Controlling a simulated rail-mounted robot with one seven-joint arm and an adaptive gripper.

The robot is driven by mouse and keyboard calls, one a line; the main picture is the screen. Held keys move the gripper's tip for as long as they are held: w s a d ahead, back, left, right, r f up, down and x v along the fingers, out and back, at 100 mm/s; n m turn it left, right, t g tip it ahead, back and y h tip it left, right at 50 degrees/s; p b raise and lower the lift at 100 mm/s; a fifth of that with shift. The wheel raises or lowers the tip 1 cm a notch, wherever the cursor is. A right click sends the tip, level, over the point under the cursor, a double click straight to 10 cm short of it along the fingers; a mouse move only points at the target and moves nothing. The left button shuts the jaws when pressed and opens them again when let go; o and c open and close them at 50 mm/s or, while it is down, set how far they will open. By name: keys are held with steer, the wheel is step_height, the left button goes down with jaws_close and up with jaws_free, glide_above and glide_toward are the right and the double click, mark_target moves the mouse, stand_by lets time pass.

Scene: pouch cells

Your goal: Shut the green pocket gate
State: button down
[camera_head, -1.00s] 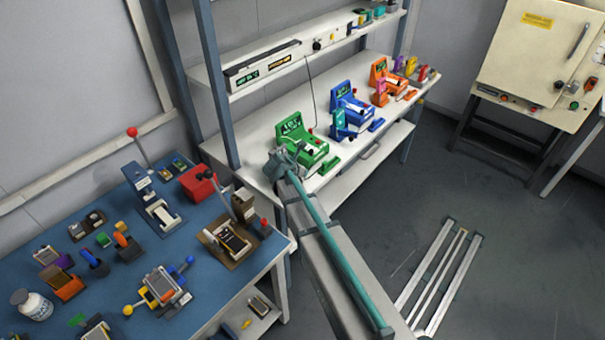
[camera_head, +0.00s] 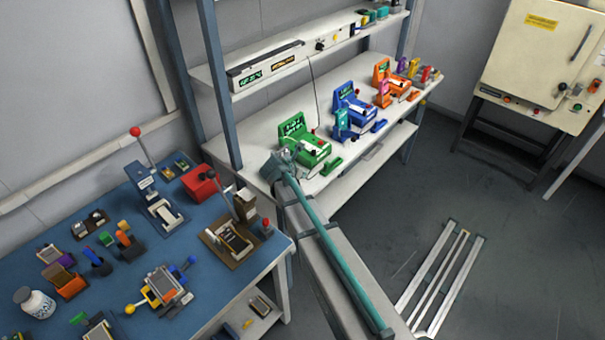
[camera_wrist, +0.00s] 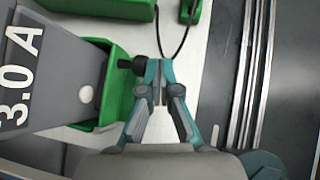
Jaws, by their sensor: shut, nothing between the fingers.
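The green station (camera_head: 306,143) stands on the white bench in the head view, with a lit display on its upright back. In the wrist view, a green pocket (camera_wrist: 118,88) with raised walls lies left of my gripper (camera_wrist: 156,66). A grey panel (camera_wrist: 45,75) marked "3.0 A" reaches over the pocket's left part and hides it. A black knob (camera_wrist: 134,65) sits at the pocket's right side, against or very close to my left fingertip. I cannot tell which part is the gate or its angle. My gripper's fingers are together and hold nothing.
Blue (camera_head: 352,107) and orange (camera_head: 391,85) stations stand further along the bench. A black cable (camera_wrist: 182,35) runs past my fingertips in the wrist view. A blue table (camera_head: 70,260) with fixtures is at left.

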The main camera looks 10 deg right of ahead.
steer(key=s+d, duration=0.1)
steer(key=s+r, duration=0.1)
steer(key=s, duration=0.1)
steer(key=s+d, duration=0.1)
steer(key=shift+s+d+r, duration=0.15)
steer(key=shift+s+d, duration=0.15)
steer(key=shift+s+d+r+b, duration=1.3)
steer(key=shift+s+r, duration=0.7)
steer(key=shift+r, duration=1.5)
steer(key=s+a+f+m+g+y, duration=0.2)
steer(key=s+f+m+g, duration=0.1)
steer(key=s+f+m, duration=0.75)
steer(key=s+a+f+m+g+y, duration=0.25)
steer(key=s+f+m, duration=0.45)
steer(key=f+m, duration=0.5)
steer(key=s+f+m+g+b, duration=0.1)
steer(key=s+f+g, duration=0.1)
steer(key=s+f, duration=0.4)
steer(key=s+a+f+m+g+y+b, duration=0.1)
steer(key=s+f, duration=0.5)
steer(key=s, duration=0.8)
steer(key=s+f+m+g+b, duration=0.1)
steer(key=s+f+m+g, duration=0.2)
steer(key=s+f, duration=0.3)
steer(key=s+g, duration=0.1)
steer(key=s, duration=0.3)
steer(key=shift+a+g, duration=0.25)
steer(key=shift+g, duration=0.1)
